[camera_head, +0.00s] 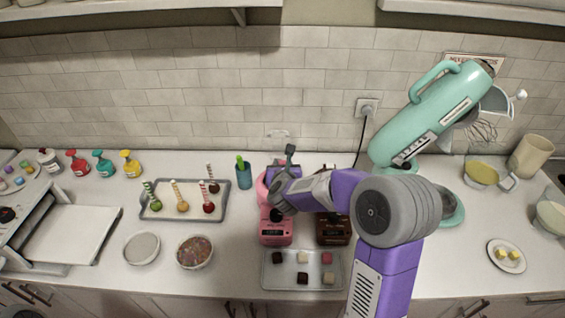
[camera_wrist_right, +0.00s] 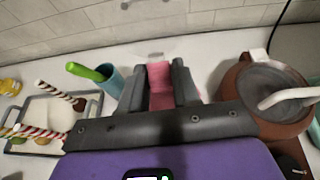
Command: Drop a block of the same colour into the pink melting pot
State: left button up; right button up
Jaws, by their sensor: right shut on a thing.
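The pink melting pot (camera_head: 276,235) stands on the counter; its front base shows in the head view, while my right gripper covers most of its bowl. My right gripper (camera_head: 280,188) is over the pot. In the right wrist view the fingers of the right gripper (camera_wrist_right: 160,88) are shut on a pink block (camera_wrist_right: 159,75). How far the block is above the bowl cannot be told. A metal tray (camera_head: 265,270) in front holds several blocks: another pink block (camera_head: 327,258), brown ones and white ones. My left gripper is not in view.
A brown melting pot (camera_head: 333,233) stands just right of the pink one; its bowl shows in the wrist view (camera_wrist_right: 285,120). A blue cup (camera_head: 243,178) is close on the left, beside a tray of cake pops (camera_head: 222,211). A mint stand mixer (camera_head: 425,115) rises at right.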

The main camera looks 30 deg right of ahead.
jog(key=shift+f, duration=0.55)
jog(key=o, duration=1.1)
jog(key=v, duration=0.7)
jog(key=shift+s+a, duration=0.15)
jog(key=shift+s, duration=0.1)
jog(key=shift+r, duration=0.1)
